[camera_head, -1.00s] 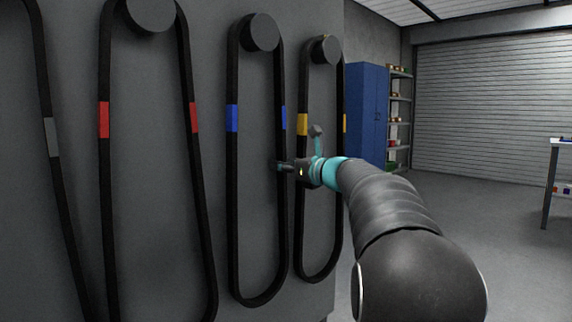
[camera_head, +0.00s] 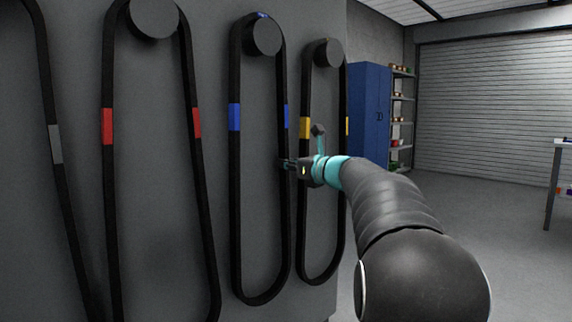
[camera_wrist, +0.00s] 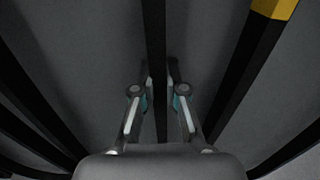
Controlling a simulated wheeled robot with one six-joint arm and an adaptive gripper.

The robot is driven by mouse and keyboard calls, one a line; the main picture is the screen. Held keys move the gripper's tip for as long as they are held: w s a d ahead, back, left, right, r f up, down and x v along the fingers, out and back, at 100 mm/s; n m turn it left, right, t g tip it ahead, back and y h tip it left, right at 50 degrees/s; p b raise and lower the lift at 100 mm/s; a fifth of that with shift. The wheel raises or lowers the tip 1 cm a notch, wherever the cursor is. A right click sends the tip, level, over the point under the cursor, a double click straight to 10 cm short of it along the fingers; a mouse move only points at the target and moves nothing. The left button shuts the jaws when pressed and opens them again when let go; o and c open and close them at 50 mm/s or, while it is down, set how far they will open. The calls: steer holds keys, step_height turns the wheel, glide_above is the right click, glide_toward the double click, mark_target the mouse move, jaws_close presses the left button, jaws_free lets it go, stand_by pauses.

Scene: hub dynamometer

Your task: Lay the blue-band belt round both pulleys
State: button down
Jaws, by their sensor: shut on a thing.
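The blue-band belt (camera_head: 235,200) is a long black loop hanging at a round dark peg (camera_head: 264,37) on the grey wall panel. It has blue bands on both strands and a bit of blue at its top, just above the peg. My gripper (camera_head: 286,163) is at its right strand, below the blue band. In the wrist view my gripper (camera_wrist: 157,95) has its two fingers on either side of a black strand (camera_wrist: 154,40), shut on it. The pulleys are not seen in these views.
The yellow-band belt (camera_head: 304,200) hangs close to the right, beside my gripper. The red-band belt (camera_head: 109,200) and a grey-band belt (camera_head: 56,145) hang to the left. A blue cabinet (camera_head: 370,115) and shelves (camera_head: 402,120) stand behind. The floor at right is open.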

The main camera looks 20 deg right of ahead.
steer(key=shift+r, duration=0.2)
steer(key=b+v, duration=0.1)
steer(key=v, duration=0.9)
stand_by(0.9)
